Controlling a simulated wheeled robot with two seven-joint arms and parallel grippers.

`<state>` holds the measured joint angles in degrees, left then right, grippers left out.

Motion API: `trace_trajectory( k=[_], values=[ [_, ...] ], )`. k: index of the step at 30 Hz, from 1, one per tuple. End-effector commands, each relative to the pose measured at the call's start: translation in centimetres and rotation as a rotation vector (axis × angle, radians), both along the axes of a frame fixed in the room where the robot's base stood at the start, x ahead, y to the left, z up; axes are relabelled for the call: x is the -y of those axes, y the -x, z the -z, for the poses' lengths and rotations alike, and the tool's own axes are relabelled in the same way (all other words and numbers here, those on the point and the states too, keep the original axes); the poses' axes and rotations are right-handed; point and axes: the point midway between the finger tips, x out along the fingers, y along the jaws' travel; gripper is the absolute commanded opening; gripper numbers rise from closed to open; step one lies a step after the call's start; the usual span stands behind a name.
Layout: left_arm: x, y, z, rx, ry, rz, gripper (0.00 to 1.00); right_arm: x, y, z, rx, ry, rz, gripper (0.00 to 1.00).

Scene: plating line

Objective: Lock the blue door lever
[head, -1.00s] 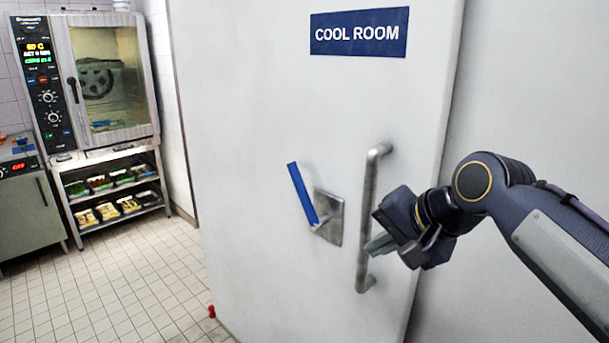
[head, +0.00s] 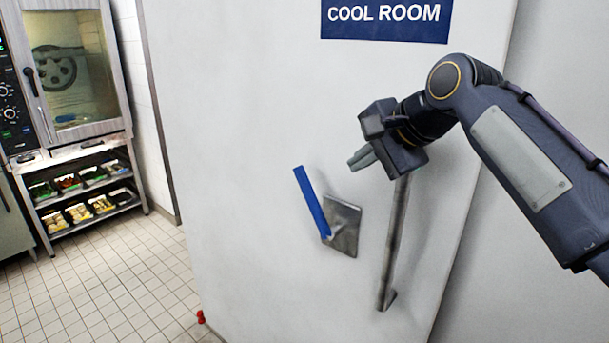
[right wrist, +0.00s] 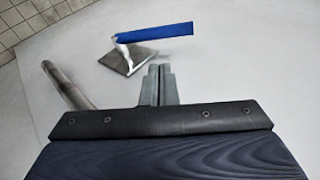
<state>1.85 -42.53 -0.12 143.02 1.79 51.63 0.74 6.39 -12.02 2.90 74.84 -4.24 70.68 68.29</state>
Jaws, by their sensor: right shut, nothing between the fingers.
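The blue door lever (head: 311,201) is on the white cool room door (head: 240,120), fixed to a square metal plate (head: 345,228). It points up and slightly left from the plate. My right gripper (head: 356,162) is shut and empty, above and to the right of the lever and apart from it. In the right wrist view the shut fingers (right wrist: 158,84) are in front of the blue lever (right wrist: 154,33) and its plate (right wrist: 128,60). My left gripper is not in view.
A long vertical metal handle (head: 395,245) stands on the door right of the lever, its top hidden by my right gripper. An oven (head: 75,70) over a rack of trays (head: 85,205) stands at left. A small red object (head: 201,317) lies by the door's foot.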

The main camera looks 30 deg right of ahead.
Motion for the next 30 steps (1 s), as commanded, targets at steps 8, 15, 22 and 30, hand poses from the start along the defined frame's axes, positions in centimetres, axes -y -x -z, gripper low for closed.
trace_trajectory(
  k=[8,15,22,30],
  values=[
    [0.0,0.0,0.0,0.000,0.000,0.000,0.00,0.0,0.0,-0.1,0.001,-0.002,0.003,0.00],
    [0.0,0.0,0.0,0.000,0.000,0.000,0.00,0.0,-0.2,0.1,0.000,-0.001,0.002,0.00],
    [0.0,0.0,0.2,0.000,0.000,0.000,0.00,-0.4,-2.3,2.3,-0.004,-0.001,0.001,0.00],
    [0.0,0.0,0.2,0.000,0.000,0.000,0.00,-1.1,-6.5,6.3,-0.005,-0.001,0.001,0.00]
  ],
)
